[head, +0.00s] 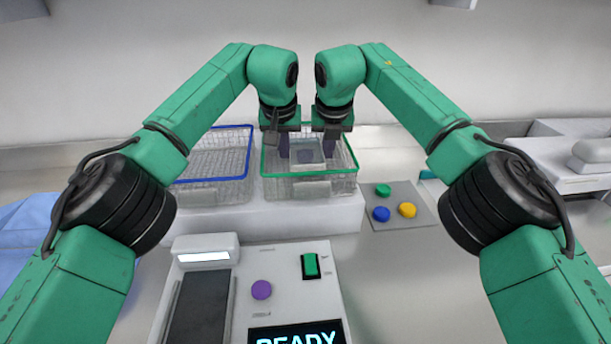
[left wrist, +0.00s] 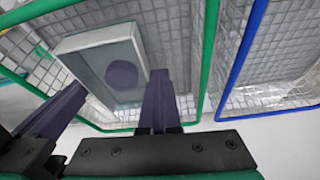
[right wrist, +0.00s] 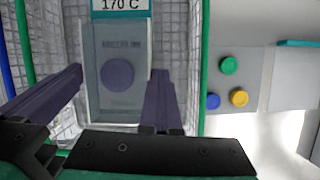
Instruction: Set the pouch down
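The pouch (head: 308,152) is a flat, pale, translucent packet with a dark round disc inside. It is inside the green-rimmed wire basket (head: 310,198), and it also shows in the left wrist view (left wrist: 83,43) and right wrist view (right wrist: 107,50). My left gripper (left wrist: 105,105) is open, its fingers spread at the basket with the pouch beyond them. My right gripper (right wrist: 118,95) is open too, its fingers apart and the pouch showing between and beyond them. In the head view the gripper fingers partly hide the pouch's sides.
A blue-rimmed basket (head: 211,180) stands left of the green one. A pad (head: 402,214) with green, blue and yellow buttons lies to the right. A white device (head: 285,258) with a purple button and a READY screen is in front. Blue cloth (head: 22,235) lies at far left.

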